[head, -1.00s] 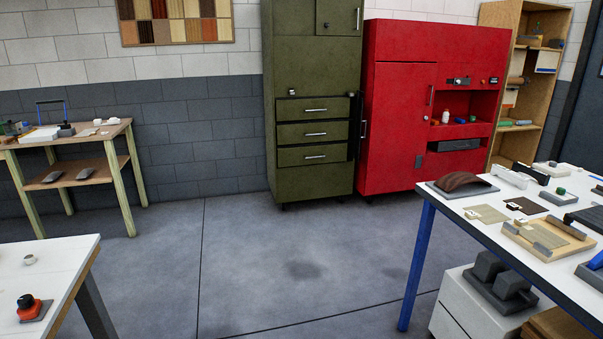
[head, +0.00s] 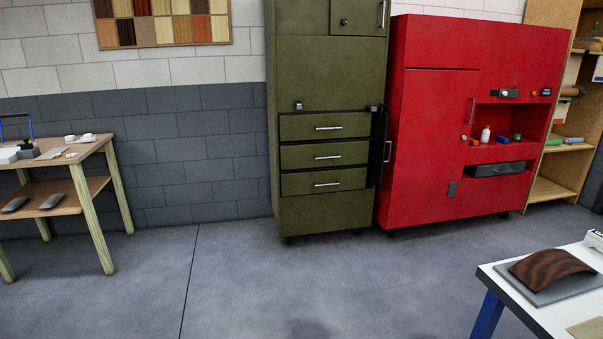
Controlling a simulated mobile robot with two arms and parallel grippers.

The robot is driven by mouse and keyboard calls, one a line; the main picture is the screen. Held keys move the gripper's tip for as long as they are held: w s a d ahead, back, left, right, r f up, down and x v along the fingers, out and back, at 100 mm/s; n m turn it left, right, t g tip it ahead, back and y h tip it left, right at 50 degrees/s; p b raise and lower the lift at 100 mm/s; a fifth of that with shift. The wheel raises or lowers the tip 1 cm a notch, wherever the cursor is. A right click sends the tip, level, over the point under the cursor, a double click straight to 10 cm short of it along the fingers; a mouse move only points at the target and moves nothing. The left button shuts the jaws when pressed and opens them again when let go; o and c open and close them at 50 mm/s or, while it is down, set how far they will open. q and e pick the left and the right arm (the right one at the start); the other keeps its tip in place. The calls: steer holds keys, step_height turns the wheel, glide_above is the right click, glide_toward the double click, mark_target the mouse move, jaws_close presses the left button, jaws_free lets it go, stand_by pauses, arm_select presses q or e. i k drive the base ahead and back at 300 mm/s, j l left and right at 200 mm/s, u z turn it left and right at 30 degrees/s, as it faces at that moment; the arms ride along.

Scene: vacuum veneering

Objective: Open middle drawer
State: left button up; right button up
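A tall olive-green cabinet (head: 328,215) stands against the far wall in the head view. It has three stacked drawers with silver bar handles. The middle drawer (head: 300,157) looks shut, with its handle (head: 328,157) across the centre of its front. The top drawer (head: 295,127) and bottom drawer (head: 300,183) also look shut. A narrow dark panel stands out at the right of the drawers. Neither of my grippers shows in the view.
A red cabinet (head: 425,125) stands right of the green one. A wooden bench (head: 88,150) is at the left, and a white-topped table (head: 508,301) is at the near right. The grey floor (head: 270,275) before the green cabinet is clear.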

mark_target(302, 156)
steer(key=i+j, duration=0.1)
steer(key=i, duration=0.6)
steer(key=i+j, duration=0.15)
steer(key=i, duration=0.55)
steer(key=i+j, duration=0.1)
steer(key=i, duration=0.65)
steer(key=i+l+u, duration=0.1)
steer(key=i+l, duration=0.25)
steer(key=i, duration=0.2)
steer(key=i+l+u, duration=0.1)
steer(key=i+l, duration=0.25)
steer(key=i, duration=0.2)
